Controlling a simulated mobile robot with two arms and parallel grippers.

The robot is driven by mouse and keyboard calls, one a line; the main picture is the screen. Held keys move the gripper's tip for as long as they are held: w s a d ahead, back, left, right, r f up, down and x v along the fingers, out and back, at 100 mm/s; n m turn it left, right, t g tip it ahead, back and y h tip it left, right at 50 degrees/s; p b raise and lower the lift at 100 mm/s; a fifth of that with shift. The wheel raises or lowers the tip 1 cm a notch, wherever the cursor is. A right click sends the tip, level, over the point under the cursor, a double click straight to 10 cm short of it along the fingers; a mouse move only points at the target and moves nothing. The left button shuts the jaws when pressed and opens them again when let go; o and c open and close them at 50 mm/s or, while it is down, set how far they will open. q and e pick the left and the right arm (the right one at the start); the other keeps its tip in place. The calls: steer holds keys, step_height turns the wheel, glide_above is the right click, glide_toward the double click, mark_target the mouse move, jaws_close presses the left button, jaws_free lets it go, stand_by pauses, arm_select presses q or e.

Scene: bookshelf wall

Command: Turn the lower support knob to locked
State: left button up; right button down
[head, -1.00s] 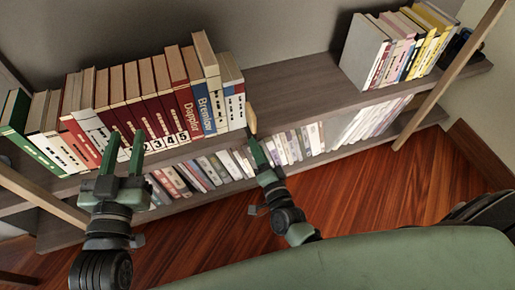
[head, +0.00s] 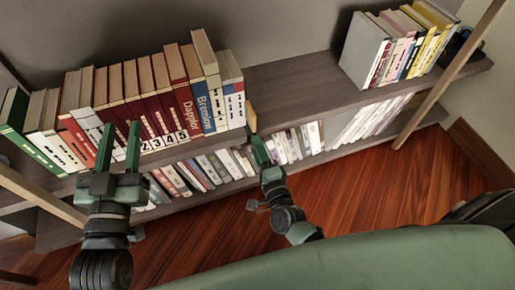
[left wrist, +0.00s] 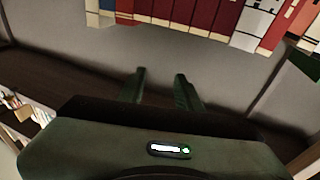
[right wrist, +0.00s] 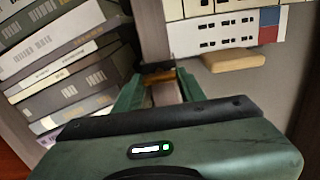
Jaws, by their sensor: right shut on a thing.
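A small brownish-orange piece (right wrist: 163,91), which looks like the lower support knob, sits between the fingers of my right gripper (right wrist: 160,76) in the right wrist view. The right gripper is shut on it at the front of the shelves. In the head view the fingers of the right gripper (head: 255,140) hide this piece. Its marking and turn position cannot be read. A tan wooden block (right wrist: 233,60) lies just beyond, by the end of the book row; it also shows in the head view (head: 251,116). My left gripper (head: 120,124) is open and empty before the numbered books.
Books (head: 150,95) stand in a row on the upper shelf (head: 295,85), with bare shelf to their right. More books (head: 205,170) fill the shelf below. Wooden posts (head: 450,75) bound the shelving. The wooden floor (head: 370,190) in front is clear.

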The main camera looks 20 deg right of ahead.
arm_select(q)
steer(key=shift+f, duration=0.1)
arm_select(e)
steer(key=c, duration=0.8)
jaws_free()
steer(key=shift+c, duration=0.2)
arm_select(q)
step_height(320, 180, down, 6)
steer(key=a+g+y+p, duration=0.1)
steer(key=g, duration=0.2)
steer(key=shift+s+f+g, duration=0.25)
steer(key=shift+g, duration=0.15)
arm_select(e)
steer(key=s, duration=0.8)
steer(key=shift+w+d, duration=0.1)
